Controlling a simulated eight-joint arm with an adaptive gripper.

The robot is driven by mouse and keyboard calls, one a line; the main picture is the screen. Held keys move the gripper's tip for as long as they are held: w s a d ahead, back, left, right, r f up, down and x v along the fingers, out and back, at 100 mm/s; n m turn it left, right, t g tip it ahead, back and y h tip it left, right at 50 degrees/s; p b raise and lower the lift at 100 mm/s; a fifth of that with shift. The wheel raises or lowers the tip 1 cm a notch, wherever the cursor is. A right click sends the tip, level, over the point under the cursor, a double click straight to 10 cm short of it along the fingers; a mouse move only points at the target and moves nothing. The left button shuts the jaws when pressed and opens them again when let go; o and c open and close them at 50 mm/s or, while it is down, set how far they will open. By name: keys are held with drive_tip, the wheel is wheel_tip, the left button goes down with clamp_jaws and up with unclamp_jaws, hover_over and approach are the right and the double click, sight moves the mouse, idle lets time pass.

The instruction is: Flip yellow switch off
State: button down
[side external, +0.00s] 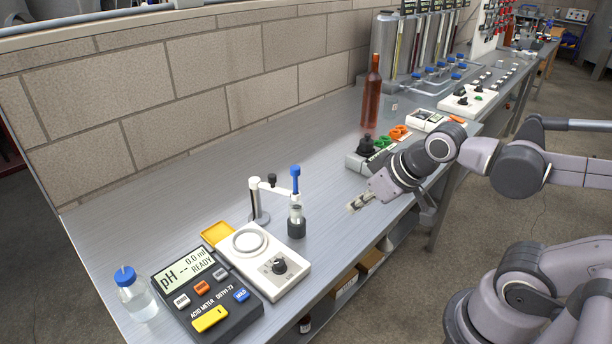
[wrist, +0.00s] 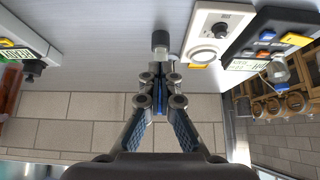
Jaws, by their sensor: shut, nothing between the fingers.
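The yellow switch (side external: 210,318) is a wide rocker near the front edge of the dark acid meter (side external: 238,316), at the near left end of the bench. Whether it is on or off is hard to tell. The meter's display reads "pH -- 0.0 ml READY". The meter also shows at the upper right of the wrist view (wrist: 249,47), with a small yellow patch on it. My gripper (side external: 352,207) is above the bench, well right of and beyond the meter. In the wrist view my gripper (wrist: 160,72) has its fingers together, with nothing between them.
A white stirrer unit (side external: 290,283) with a knob stands beside the meter. A burette stand (side external: 256,200) with a blue-capped tube is behind it. A capped bottle (side external: 136,298) stands left of the meter. A brown bottle (side external: 371,95) and a switch box are farther right.

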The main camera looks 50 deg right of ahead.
drive_tip(key=w+a+r+g+y, duration=0.1)
drive_tip(key=w+a+r, duration=0.2)
drive_tip(key=a, duration=0.2)
drive_tip(key=g, duration=0.6)
hover_over(202, 322)
drive_tip(key=d, duration=0.3)
drive_tip(key=shift+a+r+y, duration=0.1)
drive_tip(key=shift+a+y, duration=0.1)
drive_tip(key=shift+y, duration=0.2)
drive_tip(key=f, duration=0.4)
drive_tip(key=a+f, duration=0.1)
drive_tip(key=f, duration=0.4)
drive_tip(key=a+f, duration=0.1)
drive_tip(key=f, duration=0.3)
drive_tip(key=shift+f, duration=0.4)
drive_tip(key=shift+a+f, duration=0.1)
